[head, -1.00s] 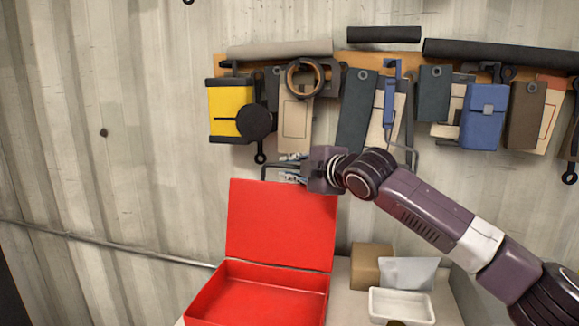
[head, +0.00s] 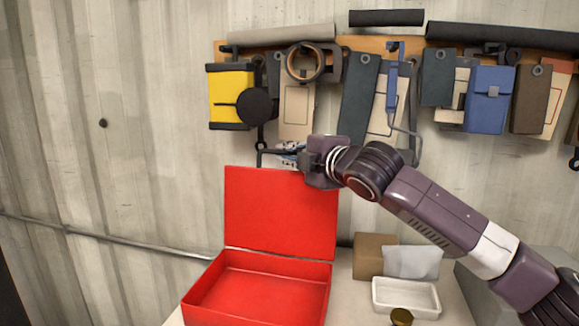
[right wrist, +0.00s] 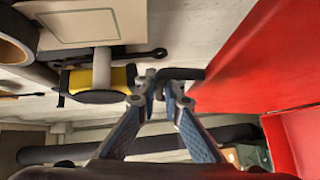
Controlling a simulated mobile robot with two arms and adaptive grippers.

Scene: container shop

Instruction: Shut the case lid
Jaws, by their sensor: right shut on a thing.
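The red case stands open on a pale surface, its shallow base (head: 255,290) empty. Its red lid (head: 280,212) stands nearly upright at the back, hinged along the base's rear edge. A dark handle (head: 261,157) shows along the lid's top edge. My right gripper (head: 291,152) is at this top edge and is shut on the handle. In the right wrist view, the fingertips (right wrist: 160,84) meet at the dark handle (right wrist: 190,73), beside the red lid (right wrist: 245,65). My left gripper is not in view.
A cardboard box (head: 370,258), a grey packet (head: 412,261) and a white tray (head: 405,297) stand right of the case. A tool board (head: 345,65) with hanging pouches is on the corrugated wall behind.

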